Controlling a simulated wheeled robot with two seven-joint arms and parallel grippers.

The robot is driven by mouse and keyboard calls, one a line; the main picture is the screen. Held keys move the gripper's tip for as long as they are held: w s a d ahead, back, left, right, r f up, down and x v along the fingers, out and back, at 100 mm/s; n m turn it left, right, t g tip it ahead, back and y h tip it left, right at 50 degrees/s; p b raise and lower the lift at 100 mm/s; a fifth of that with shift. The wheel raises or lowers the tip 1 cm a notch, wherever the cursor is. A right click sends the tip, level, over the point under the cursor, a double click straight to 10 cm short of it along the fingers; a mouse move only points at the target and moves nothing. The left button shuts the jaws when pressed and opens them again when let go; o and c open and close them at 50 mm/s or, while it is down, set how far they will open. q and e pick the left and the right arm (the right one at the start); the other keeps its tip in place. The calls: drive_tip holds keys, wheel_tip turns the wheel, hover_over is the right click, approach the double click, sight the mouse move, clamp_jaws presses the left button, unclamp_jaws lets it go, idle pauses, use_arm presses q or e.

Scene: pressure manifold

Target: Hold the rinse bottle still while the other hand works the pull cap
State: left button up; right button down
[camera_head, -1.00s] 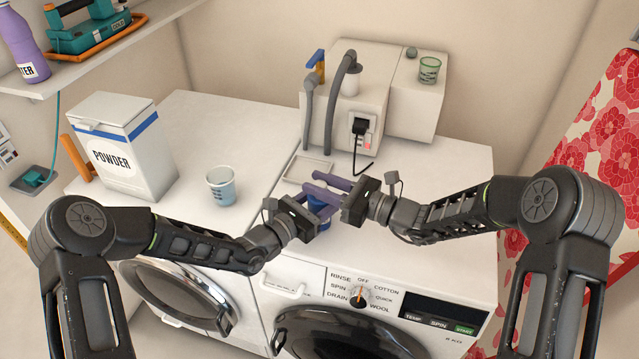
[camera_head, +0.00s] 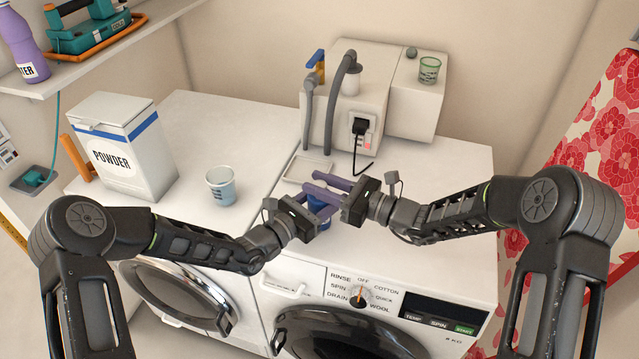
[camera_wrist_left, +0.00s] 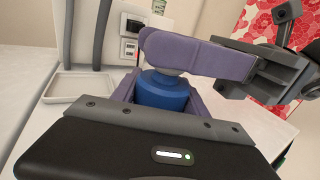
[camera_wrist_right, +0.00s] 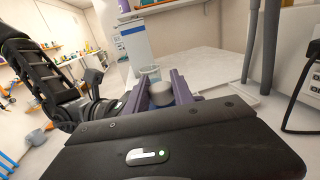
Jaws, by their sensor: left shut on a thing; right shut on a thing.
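The rinse bottle (camera_head: 319,208) is blue and stands on the washing machine top, mostly hidden by both grippers in the head view. Its blue body shows in the left wrist view (camera_wrist_left: 162,91). My left gripper (camera_head: 316,216) is shut on the bottle's body from the left. My right gripper (camera_head: 322,190) is shut on the pull cap from the right, above the left fingers. The pale cap (camera_wrist_right: 161,93) shows between the right fingers in the right wrist view. Its exact height on the bottle is hard to tell.
A powder box (camera_head: 122,150) and a clear blue measuring cup (camera_head: 221,186) stand to the left. A shallow tray (camera_head: 306,170) lies behind the bottle. A white wall unit (camera_head: 352,100) with hoses and a plug cord stands at the back. The right top is clear.

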drive_tip(key=shift+r, duration=1.05)
drive_tip(key=c, duration=1.1)
unclamp_jaws()
drive_tip(key=shift+o, duration=0.2)
drive_tip(key=shift+d, duration=0.1)
drive_tip(key=v, duration=1.1)
drive_tip(key=shift+s+d, duration=0.2)
drive_tip(key=shift+d, duration=0.15)
use_arm(q)
drive_tip(key=o, duration=1.6)
drive_tip(key=shift+s+a, duration=0.1)
